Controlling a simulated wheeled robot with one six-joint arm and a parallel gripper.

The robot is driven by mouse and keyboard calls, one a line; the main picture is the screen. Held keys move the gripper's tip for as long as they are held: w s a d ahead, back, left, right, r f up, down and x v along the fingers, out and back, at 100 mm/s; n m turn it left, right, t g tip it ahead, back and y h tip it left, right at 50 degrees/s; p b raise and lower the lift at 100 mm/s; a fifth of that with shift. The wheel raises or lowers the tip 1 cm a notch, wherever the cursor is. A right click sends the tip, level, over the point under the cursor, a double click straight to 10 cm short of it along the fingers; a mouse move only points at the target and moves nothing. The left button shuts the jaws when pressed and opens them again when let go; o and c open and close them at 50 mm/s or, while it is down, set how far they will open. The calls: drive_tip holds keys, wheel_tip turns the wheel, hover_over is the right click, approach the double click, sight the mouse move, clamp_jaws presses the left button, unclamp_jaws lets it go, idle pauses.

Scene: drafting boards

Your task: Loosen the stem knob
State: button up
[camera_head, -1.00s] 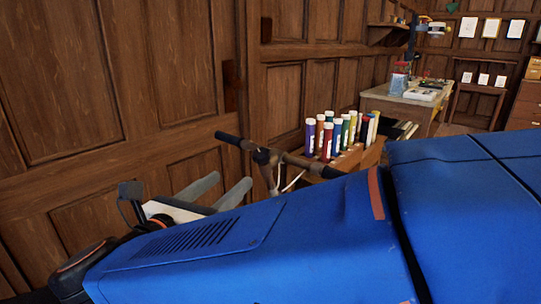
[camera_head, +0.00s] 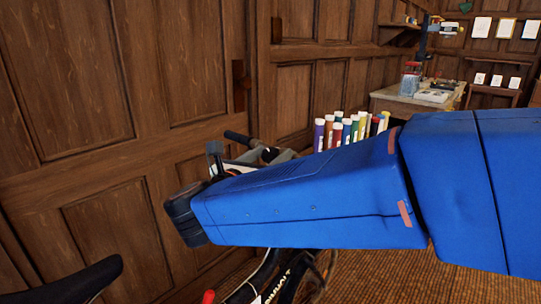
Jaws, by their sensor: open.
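A bicycle stands beyond my blue arm. Its dark handlebar grip (camera_head: 238,136) shows just above the arm, and its dark frame with white lettering (camera_head: 285,285) shows below it. A small dark part (camera_head: 269,155) sits by the handlebar; I cannot tell whether it is the stem knob. My arm hides most of the stem. My gripper (camera_head: 268,160) is mostly hidden behind the arm, close to the handlebar in the picture. A pale part of it and what looks like a grey finger show, and it is open. I cannot tell whether it touches anything.
Several coloured tubes (camera_head: 347,132) stand behind the arm. A desk (camera_head: 395,101) with items on it is farther back right. A black saddle-like shape (camera_head: 70,282) is at lower left, with a small red tip (camera_head: 208,297) to its right. A panelled wood wall (camera_head: 120,190) closes the left side.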

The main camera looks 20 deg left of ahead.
drive_tip(key=shift+w, duration=0.2)
drive_tip(key=c, duration=1.1)
drive_tip(key=shift+o, duration=0.2)
drive_tip(key=shift+n+y, duration=0.3)
drive_tip(key=shift+y, duration=0.1)
drive_tip(key=n+y, duration=0.2)
drive_tip(key=shift+d+y, duration=0.15)
drive_tip(key=shift+y, duration=0.25)
drive_tip(key=n+g+y, duration=0.1)
drive_tip(key=n+y, duration=0.3)
drive_tip(key=shift+n+g+y, duration=0.3)
drive_tip(key=shift+g, duration=0.1)
drive_tip(key=n+g+y, duration=0.3)
drive_tip(key=n+y, duration=0.1)
drive_tip(key=shift+n, duration=0.3)
drive_tip(key=shift+r+n+g+y, duration=0.15)
drive_tip(key=shift+n+g+y, duration=0.65)
drive_tip(key=shift+n+g, duration=0.35)
